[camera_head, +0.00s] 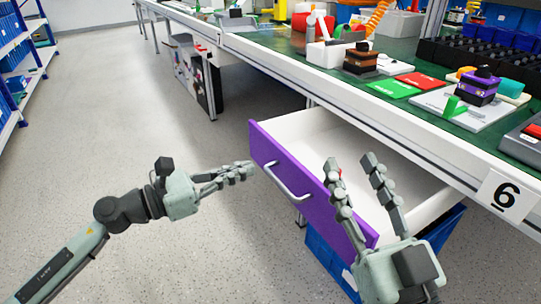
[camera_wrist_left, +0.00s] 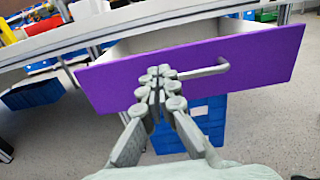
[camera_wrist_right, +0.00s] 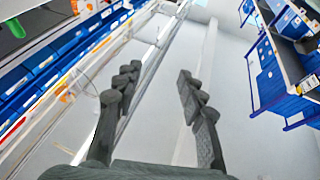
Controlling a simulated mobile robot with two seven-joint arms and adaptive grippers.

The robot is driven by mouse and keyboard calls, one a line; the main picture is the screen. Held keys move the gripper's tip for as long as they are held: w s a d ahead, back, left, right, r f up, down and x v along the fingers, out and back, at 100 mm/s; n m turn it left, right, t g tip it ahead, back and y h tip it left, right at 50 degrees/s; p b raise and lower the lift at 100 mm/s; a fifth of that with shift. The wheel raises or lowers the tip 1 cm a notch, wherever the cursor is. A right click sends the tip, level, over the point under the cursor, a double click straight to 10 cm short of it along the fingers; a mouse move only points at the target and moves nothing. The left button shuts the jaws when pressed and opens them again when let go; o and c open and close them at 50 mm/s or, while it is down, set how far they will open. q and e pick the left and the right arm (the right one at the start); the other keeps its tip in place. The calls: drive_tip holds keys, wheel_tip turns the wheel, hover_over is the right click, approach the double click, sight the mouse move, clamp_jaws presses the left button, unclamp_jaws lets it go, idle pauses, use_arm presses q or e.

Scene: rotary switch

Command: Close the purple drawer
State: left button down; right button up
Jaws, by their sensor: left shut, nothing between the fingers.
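The purple drawer (camera_head: 312,190) is pulled out from under the workbench, its white inside showing. Its front carries a grey bar handle (camera_head: 288,181). My left gripper (camera_head: 250,168) is shut and empty, its fingertips at the left part of the drawer front. In the left wrist view the closed fingertips (camera_wrist_left: 159,74) overlap the purple front beside one end of the handle (camera_wrist_left: 205,71); I cannot tell whether they touch it. My right gripper (camera_head: 350,163) is open, its fingers apart, in front of the drawer's right part in the head view. Its open fingers (camera_wrist_right: 158,75) have nothing between them.
The workbench (camera_head: 400,130) above the drawer holds a green card (camera_head: 393,88), a red card and switch boxes. A blue bin (camera_head: 325,262) stands under the drawer. Blue shelves (camera_head: 20,60) stand at the far left. The grey floor (camera_head: 150,120) left of the drawer is clear.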

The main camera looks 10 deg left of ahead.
sight(283, 156)
use_arm(q)
drive_tip(key=p+x, duration=0.1)
drive_tip(key=x, duration=0.6)
drive_tip(key=shift+a, duration=0.1)
use_arm(e)
drive_tip(key=f+g, duration=0.1)
drive_tip(key=f, duration=0.1)
drive_tip(key=w+d+f+g+h, duration=0.1)
drive_tip(key=w+f, duration=0.1)
drive_tip(key=f, duration=0.1)
drive_tip(key=shift+d+f+g+h, duration=0.2)
drive_tip(key=shift+f+g+h, duration=0.1)
drive_tip(key=shift+g+h, duration=0.1)
drive_tip(key=shift+r, duration=0.1)
